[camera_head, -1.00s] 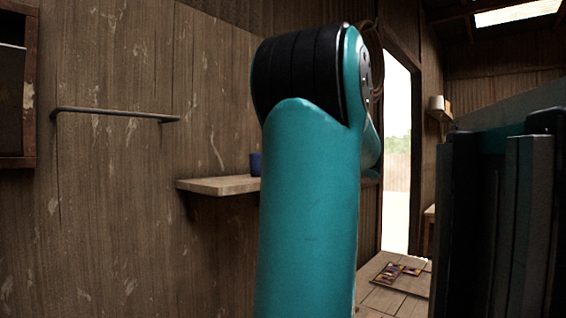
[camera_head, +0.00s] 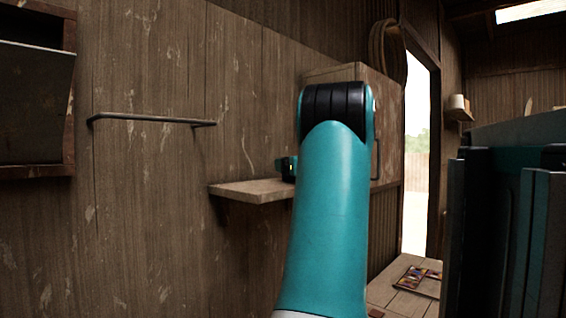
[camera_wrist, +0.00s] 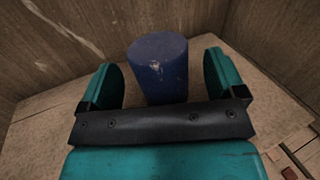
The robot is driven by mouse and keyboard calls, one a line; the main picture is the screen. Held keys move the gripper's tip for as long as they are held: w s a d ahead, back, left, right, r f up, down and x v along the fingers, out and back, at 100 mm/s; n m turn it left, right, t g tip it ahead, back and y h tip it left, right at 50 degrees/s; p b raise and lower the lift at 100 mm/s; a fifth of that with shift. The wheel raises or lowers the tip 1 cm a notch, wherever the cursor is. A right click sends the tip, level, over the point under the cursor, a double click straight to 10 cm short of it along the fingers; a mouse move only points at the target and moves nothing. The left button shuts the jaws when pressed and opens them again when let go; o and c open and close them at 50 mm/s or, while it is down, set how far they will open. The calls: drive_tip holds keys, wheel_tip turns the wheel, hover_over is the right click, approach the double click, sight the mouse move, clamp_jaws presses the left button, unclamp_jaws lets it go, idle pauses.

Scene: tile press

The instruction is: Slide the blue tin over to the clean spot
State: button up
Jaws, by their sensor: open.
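The blue tin (camera_wrist: 160,68) stands upright in the wrist view, with a small pale scuff on its side. It is on the wooden shelf (camera_head: 245,191), close to the plank wall. My gripper (camera_wrist: 161,78) is open, with one teal finger on each side of the tin. A gap shows between the tin and each finger; the tin's lower part is hidden behind the dark gripper bar. In the head view, part of my gripper (camera_head: 287,167) shows at the shelf, and the tin cannot be seen there. I cannot make out a clean spot in either view.
A metal rail (camera_head: 150,119) is fixed to the wall left of the shelf. A wooden cabinet (camera_head: 340,75) stands behind my arm. A lower wooden bench (camera_head: 385,293) carries patterned tiles (camera_head: 412,278). An open doorway (camera_head: 416,170) is to the right.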

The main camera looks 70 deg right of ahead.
drive_tip(key=shift+x, duration=1.05)
drive_tip(key=c, duration=1.1)
drive_tip(key=shift+s+a, duration=0.3)
drive_tip(key=shift+s, duration=0.35)
drive_tip(key=shift+s+a, duration=0.3)
drive_tip(key=shift+s, duration=0.35)
drive_tip(key=shift+c, duration=0.2)
drive_tip(key=o, duration=1.1)
drive_tip(key=shift+o, duration=0.2)
